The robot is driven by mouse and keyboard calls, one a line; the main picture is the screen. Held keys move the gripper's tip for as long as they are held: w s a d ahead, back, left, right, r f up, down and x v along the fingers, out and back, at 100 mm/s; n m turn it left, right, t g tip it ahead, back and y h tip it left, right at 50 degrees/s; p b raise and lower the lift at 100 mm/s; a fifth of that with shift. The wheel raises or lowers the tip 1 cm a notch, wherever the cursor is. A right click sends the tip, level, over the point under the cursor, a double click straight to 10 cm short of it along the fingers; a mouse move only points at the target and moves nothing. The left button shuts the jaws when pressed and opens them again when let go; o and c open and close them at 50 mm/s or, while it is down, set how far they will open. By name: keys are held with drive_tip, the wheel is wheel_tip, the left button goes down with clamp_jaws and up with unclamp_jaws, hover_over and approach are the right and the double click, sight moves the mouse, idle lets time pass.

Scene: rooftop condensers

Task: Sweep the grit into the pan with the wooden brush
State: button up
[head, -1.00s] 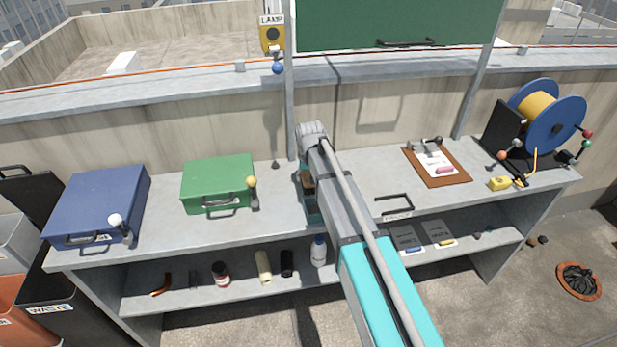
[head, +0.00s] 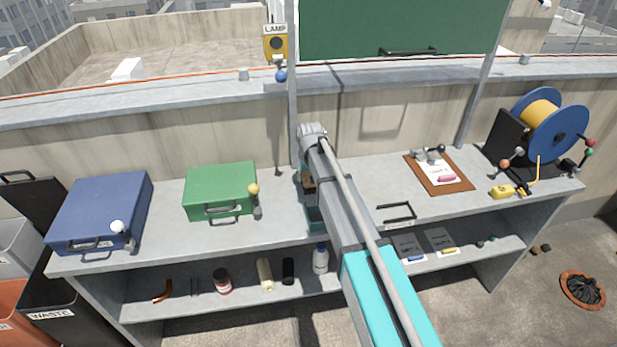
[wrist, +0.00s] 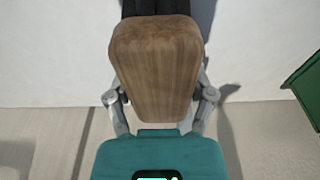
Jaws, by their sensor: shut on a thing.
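The wooden brush (wrist: 155,60) fills the upper middle of the wrist view, a brown block with dark bristles at its far end. My gripper (wrist: 160,96) is shut on it, with one finger on each side. I cannot make out the grit or the pan in either view; my arm covers part of the bench.
A green case (head: 220,188) and a blue case (head: 100,208) stand on the bench (head: 170,235) to the left. A clipboard (head: 420,172) and a cable reel (head: 560,130) stand to the right. A lower shelf holds bottles. A green panel (head: 400,25) hangs above.

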drive_tip(key=shift+r+p, duration=2.95)
drive_tip(key=shift+r, duration=0.05)
drive_tip(key=shift+r+p, duration=1.5)
drive_tip(key=shift+p, duration=0.05)
drive_tip(key=shift+s+d+f, duration=0.1)
drive_tip(key=shift+f, duration=0.05)
